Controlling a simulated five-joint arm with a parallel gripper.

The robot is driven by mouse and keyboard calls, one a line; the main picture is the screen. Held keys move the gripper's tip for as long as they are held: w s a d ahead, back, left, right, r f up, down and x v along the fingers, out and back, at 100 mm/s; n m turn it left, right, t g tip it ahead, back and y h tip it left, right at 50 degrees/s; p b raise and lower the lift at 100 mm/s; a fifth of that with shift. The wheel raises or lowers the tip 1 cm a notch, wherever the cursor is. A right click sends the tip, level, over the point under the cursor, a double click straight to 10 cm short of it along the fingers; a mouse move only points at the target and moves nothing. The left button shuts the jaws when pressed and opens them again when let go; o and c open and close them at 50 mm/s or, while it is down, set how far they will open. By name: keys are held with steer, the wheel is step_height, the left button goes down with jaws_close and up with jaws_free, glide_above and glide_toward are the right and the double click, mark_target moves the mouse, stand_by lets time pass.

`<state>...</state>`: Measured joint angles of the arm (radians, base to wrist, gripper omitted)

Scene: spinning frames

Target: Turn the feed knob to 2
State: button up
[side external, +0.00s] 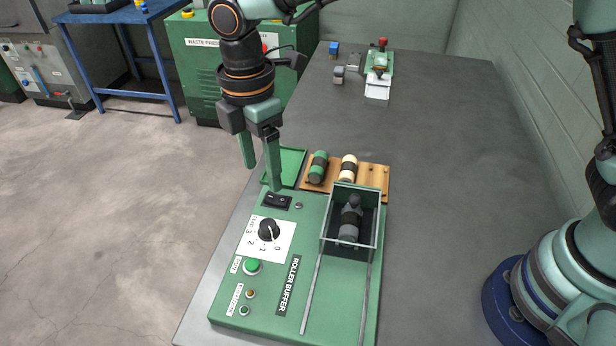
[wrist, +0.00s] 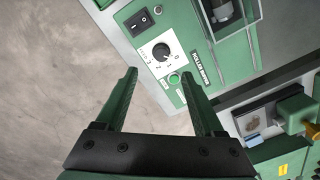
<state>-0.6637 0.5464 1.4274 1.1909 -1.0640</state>
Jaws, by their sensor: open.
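The feed knob (side external: 269,229) is black and round, on a white dial plate (side external: 286,230) marked 0 to 3. Its white pointer line aims at or near 0. The knob also shows in the wrist view (wrist: 161,50), beyond and between my fingertips. The plate is on the green Roller Buffer panel (side external: 231,296). My gripper (side external: 262,177) is open and empty, pointing down near the panel's far left corner. It is apart from the knob. In the wrist view my gripper (wrist: 158,77) has its two green fingers spread wide.
A black rocker switch (side external: 276,201) sits close to my right fingertip. A green button (side external: 252,265) is on the near side of the dial. A clear-walled roller bay (side external: 351,219) stands to the right. A wooden rack (side external: 375,181) with two rollers lies behind. The far bench is mostly clear.

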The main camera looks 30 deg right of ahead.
mark_target(267, 224)
steer(key=f, duration=1.2)
steer(key=shift+s+a+f, duration=0.3)
steer(key=shift+s+f, duration=0.05)
jaws_close()
